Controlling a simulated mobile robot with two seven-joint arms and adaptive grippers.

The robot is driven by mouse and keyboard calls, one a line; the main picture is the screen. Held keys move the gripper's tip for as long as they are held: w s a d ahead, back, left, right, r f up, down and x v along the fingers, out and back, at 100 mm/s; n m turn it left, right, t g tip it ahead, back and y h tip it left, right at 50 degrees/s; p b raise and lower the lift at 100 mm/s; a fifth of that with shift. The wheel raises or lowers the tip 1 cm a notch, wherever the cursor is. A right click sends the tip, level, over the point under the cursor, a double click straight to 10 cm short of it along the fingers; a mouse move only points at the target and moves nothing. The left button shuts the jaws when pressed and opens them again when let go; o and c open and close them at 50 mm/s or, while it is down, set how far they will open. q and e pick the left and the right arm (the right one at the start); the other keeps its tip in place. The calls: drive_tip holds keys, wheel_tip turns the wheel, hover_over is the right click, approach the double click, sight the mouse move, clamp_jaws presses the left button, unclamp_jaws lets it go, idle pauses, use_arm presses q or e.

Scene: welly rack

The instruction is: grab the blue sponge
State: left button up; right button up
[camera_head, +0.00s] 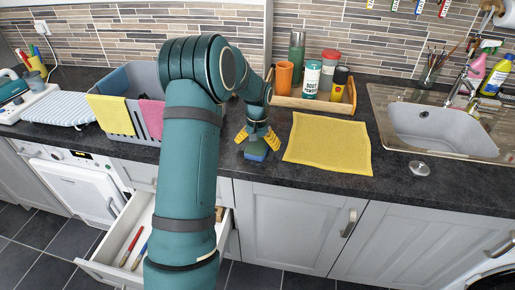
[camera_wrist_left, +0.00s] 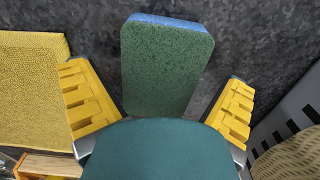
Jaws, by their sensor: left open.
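The blue sponge (camera_head: 257,155) lies on the dark worktop near its front edge, left of the yellow cloth. Its green scouring face is up, and a blue edge shows in the wrist view (camera_wrist_left: 166,65). My left gripper (camera_head: 257,139) is over the sponge, coming from above. Its yellow fingers are spread wide, and in the wrist view (camera_wrist_left: 160,105) the sponge shows between and beyond them, with clear gaps on both sides. Nothing is held. The near end of the sponge is hidden by the gripper body. My right gripper is not in view.
The yellow cloth (camera_head: 328,144) lies flat to the right. Behind is a wooden tray (camera_head: 315,106) with cups and tins. A grey dish rack (camera_head: 121,120) with cloths stands left, and a sink (camera_head: 430,125) is right. Below, a drawer (camera_head: 105,264) is open.

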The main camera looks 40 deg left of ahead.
use_arm(q)
drive_tip(key=shift+c, duration=0.3)
drive_tip(key=c, duration=0.7)
